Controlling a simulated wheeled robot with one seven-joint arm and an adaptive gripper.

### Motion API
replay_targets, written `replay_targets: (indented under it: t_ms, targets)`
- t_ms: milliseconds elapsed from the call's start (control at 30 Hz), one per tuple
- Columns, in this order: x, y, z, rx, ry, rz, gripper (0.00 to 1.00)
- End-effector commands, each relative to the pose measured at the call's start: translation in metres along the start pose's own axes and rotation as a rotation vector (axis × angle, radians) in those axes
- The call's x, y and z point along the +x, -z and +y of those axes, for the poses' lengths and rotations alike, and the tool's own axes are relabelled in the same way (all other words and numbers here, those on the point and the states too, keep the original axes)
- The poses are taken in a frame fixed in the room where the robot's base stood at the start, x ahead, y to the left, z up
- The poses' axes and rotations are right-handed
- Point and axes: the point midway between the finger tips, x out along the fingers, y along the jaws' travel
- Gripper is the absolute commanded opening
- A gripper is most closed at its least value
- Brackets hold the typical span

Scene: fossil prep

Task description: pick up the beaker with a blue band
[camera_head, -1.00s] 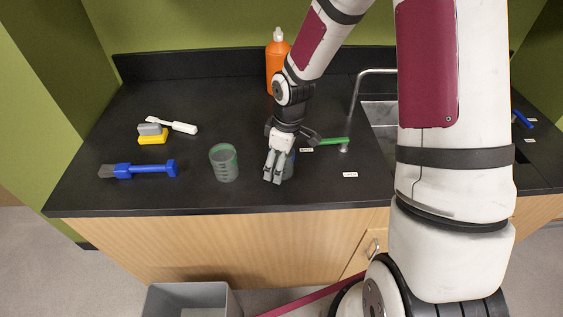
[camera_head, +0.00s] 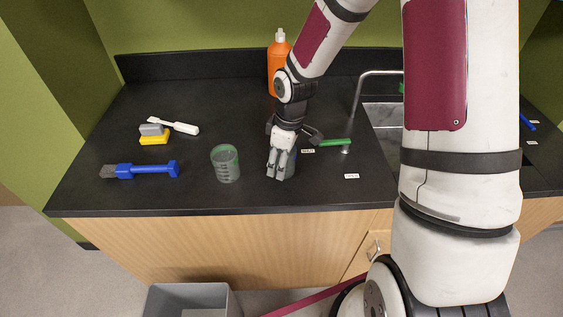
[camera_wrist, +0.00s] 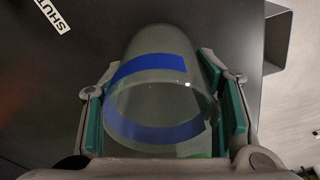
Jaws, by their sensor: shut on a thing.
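The beaker with a blue band (camera_wrist: 150,68) is clear and fills the middle of the wrist view, between the two finger pads of my gripper (camera_wrist: 165,110). The pads sit against its sides, and the gripper is shut on it. In the head view my gripper (camera_head: 281,165) is low over the black counter, and its fingers hide most of the beaker (camera_head: 292,162). I cannot tell whether the beaker touches the counter. A second beaker with a green band (camera_head: 226,164) stands upright to the left of my gripper.
A blue-handled brush (camera_head: 150,170), a yellow and grey block (camera_head: 153,135) and a white tool (camera_head: 178,126) lie at left. An orange bottle (camera_head: 279,62) stands behind the arm. A green-handled tool (camera_head: 338,142) and a sink (camera_head: 378,115) are at right. A grey bin (camera_head: 188,298) stands below.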

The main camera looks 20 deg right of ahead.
Motion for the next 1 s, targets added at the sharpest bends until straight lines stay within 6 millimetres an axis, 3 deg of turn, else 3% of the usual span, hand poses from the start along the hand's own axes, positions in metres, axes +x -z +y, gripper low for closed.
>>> replay_targets:
  t_ms: [200, 733, 1000]
  targets:
    - [-0.028, 0.002, -0.002, 0.0, -0.002, 0.001, 0.28]
    - [-0.047, -0.068, -0.112, -0.001, 0.001, -0.002, 0.28]
    - [-0.052, -0.079, -0.131, -0.002, 0.002, 0.0, 0.28]
